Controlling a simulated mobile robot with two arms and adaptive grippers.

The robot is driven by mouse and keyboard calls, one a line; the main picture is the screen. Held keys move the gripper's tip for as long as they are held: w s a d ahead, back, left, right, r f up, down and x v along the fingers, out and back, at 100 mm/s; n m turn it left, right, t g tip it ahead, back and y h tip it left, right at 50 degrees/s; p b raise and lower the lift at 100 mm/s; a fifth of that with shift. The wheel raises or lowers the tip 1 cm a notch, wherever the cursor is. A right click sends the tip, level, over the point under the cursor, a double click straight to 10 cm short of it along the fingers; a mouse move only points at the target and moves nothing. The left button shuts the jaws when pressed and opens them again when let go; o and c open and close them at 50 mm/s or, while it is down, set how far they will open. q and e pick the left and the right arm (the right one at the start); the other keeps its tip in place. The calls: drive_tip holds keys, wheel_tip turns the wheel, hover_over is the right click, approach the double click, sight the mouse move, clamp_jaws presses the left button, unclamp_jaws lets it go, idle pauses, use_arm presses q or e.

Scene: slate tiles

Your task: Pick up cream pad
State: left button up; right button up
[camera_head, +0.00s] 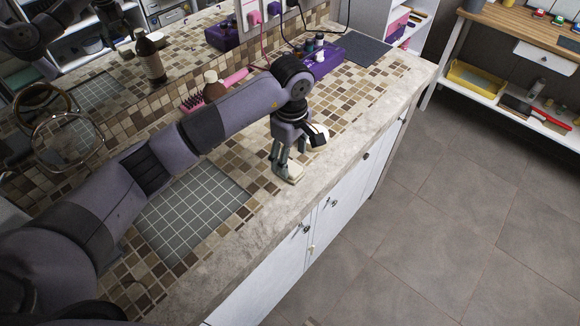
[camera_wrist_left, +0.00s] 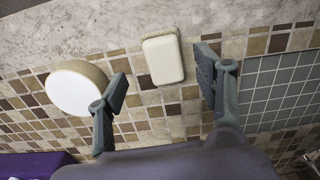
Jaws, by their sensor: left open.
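The cream pad (camera_wrist_left: 163,58) is a small rounded block lying on the mosaic-tiled counter in the left wrist view. In the head view the pad (camera_head: 292,172) shows near the counter's front edge, partly hidden by my left gripper. My left gripper (camera_head: 281,160) is just above it, pointing down. In the left wrist view my left gripper (camera_wrist_left: 160,78) is open, with the pad between the lines of its two fingers and nothing held. Whether a finger touches the pad cannot be told. My right gripper does not show.
A round white object (camera_wrist_left: 77,88) lies beside one finger. A grey tiled mat (camera_head: 195,208) lies on the other side. The stone front edge (camera_head: 260,215) is close.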

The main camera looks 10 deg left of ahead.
sight(290, 166)
use_arm(q)
drive_tip(key=f, duration=0.1)
drive_tip(key=f+p, duration=0.1)
drive_tip(key=f, duration=0.1)
drive_tip(key=shift+s+a+f, duration=0.1)
drive_tip(key=shift+s, duration=0.2)
drive_tip(key=shift+f, duration=0.35)
drive_tip(key=shift+c, duration=0.2)
drive_tip(key=c, duration=1)
drive_tip(key=shift+r, duration=0.15)
drive_tip(key=shift+w+r, duration=0.1)
drive_tip(key=shift+r, duration=0.5)
drive_tip(key=shift+r+b, duration=1.8)
drive_tip(key=shift+r, duration=7.5)
